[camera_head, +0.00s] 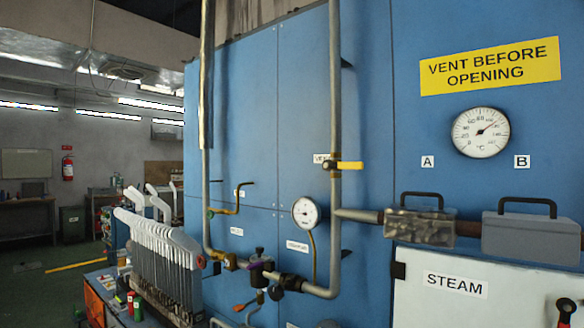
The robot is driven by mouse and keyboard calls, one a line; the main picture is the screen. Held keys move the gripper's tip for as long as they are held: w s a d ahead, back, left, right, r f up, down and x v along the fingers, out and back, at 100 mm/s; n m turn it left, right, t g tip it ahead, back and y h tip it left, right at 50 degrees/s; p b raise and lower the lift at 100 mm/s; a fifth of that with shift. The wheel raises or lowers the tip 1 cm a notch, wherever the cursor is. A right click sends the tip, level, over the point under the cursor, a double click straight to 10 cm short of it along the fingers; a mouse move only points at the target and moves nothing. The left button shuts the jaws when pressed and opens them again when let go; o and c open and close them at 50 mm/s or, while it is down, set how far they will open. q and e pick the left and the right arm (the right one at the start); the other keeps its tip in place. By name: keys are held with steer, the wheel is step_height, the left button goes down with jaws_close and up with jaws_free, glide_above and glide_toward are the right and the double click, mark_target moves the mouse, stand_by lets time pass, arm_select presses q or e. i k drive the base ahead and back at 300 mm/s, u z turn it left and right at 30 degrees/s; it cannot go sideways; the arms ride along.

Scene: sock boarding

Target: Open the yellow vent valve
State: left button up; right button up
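The yellow vent valve (348,165) sits on the vertical grey pipe (335,90) in front of the blue machine. Its yellow lever points right, level and crosswise to the pipe. A small white label (321,158) is just left of it, partly hidden by the pipe; only its first letters show. Neither of my grippers is in view, and nothing touches the lever.
A gauge (481,132) sits below the yellow "VENT BEFORE OPENING" sign (490,67). Two handled grey blocks (420,227) (530,238) jut out at right above the white STEAM panel (490,300). Another gauge (307,212) is below the valve. White sock boards (165,255) stand at left.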

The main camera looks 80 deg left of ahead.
mark_target(327, 165)
steer(key=u, duration=2.45)
steer(key=k, duration=0.2)
steer(key=u, duration=0.8)
steer(key=i, duration=0.5)
steer(key=z, duration=0.05)
